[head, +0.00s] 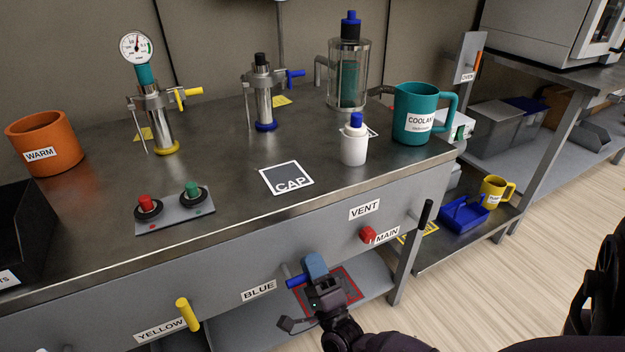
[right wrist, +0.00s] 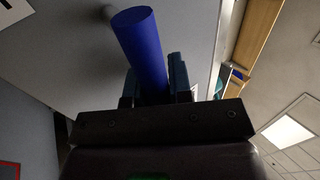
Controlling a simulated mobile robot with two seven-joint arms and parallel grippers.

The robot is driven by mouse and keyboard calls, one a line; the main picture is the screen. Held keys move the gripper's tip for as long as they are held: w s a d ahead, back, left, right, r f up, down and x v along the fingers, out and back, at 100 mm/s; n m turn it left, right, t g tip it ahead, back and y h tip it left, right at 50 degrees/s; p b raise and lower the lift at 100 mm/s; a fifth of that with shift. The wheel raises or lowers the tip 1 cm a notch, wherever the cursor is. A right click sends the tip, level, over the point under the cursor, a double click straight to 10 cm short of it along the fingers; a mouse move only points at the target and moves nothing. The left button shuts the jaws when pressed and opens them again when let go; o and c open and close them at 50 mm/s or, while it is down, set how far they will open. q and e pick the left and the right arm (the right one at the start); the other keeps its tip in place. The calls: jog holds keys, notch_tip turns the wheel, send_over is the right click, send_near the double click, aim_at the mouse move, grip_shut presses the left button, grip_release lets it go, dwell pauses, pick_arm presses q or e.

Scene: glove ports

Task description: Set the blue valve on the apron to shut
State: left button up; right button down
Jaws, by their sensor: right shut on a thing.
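The blue valve handle (head: 296,281) is on the grey apron, just right of the BLUE label (head: 259,290). In the head view it points left and slightly down from my right gripper (head: 315,269). In the right wrist view the blue handle (right wrist: 142,42) stands out between the two fingers. No marks for open or shut show on the apron beside it. My left gripper is not in view.
A yellow handle (head: 187,314) is on the apron to the left, by the YELLOW label (head: 160,329). A shelf with a red-bordered mat (head: 345,289) lies below.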

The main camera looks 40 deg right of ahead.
jog(key=c, duration=1.3)
grip_release()
jog(key=shift+a, duration=0.1)
notch_tip(320, 180, up, 12)
jog(key=p, duration=0.4)
jog(key=shift+f+p, duration=0.1)
jog(key=shift+p, duration=0.3)
pick_arm(q)
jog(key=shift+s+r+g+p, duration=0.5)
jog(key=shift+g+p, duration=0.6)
jog(key=shift+p, duration=0.45)
pick_arm(e)
jog(key=shift+r, duration=4.1)
